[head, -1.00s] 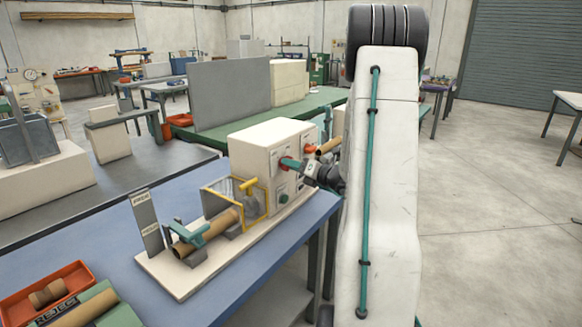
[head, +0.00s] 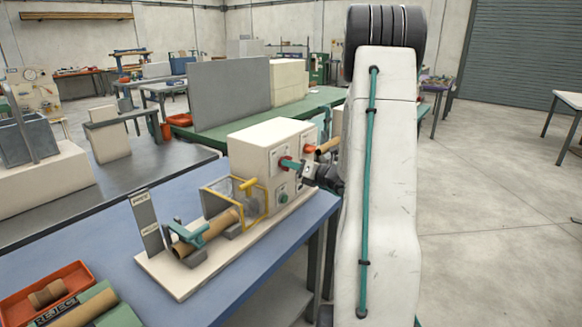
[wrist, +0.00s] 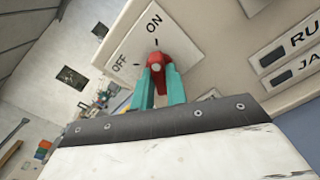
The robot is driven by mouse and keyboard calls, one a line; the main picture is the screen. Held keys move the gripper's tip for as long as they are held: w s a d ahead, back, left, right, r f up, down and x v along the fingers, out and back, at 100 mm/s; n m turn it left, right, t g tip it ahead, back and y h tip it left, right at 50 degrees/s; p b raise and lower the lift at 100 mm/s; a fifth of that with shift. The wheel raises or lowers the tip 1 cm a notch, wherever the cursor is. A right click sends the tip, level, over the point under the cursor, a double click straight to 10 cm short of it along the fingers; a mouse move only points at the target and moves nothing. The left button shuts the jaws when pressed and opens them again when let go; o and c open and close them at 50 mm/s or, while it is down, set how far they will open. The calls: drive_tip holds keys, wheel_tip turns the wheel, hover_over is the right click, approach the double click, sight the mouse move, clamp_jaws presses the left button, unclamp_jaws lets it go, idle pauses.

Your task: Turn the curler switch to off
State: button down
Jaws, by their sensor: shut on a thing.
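The curler switch is a red knob (wrist: 157,68) on a pale plate (wrist: 128,50) marked ON and OFF, on the front of the cream machine box (head: 262,147). In the wrist view the knob's upper end points close to the ON tick, and OFF lies to its left. My gripper (wrist: 158,82) has its two teal fingers shut on the knob, one on each side. In the head view my gripper (head: 291,163) reaches the box face from the right, and the fingers hide most of the knob.
RUN and JAM label plates (wrist: 290,45) sit right of the switch. An orange-red part (head: 309,149) and a green knob (head: 283,198) are on the box. A yellow-framed guard (head: 250,200) and a cardboard tube (head: 210,233) stand left of it on the blue table (head: 120,270).

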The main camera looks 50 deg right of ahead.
drive_tip(key=n, duration=1.4)
drive_tip(key=shift+n, duration=0.3)
idle(0.3)
drive_tip(key=c, duration=1.4)
unclamp_jaws()
drive_tip(key=shift+s, duration=0.1)
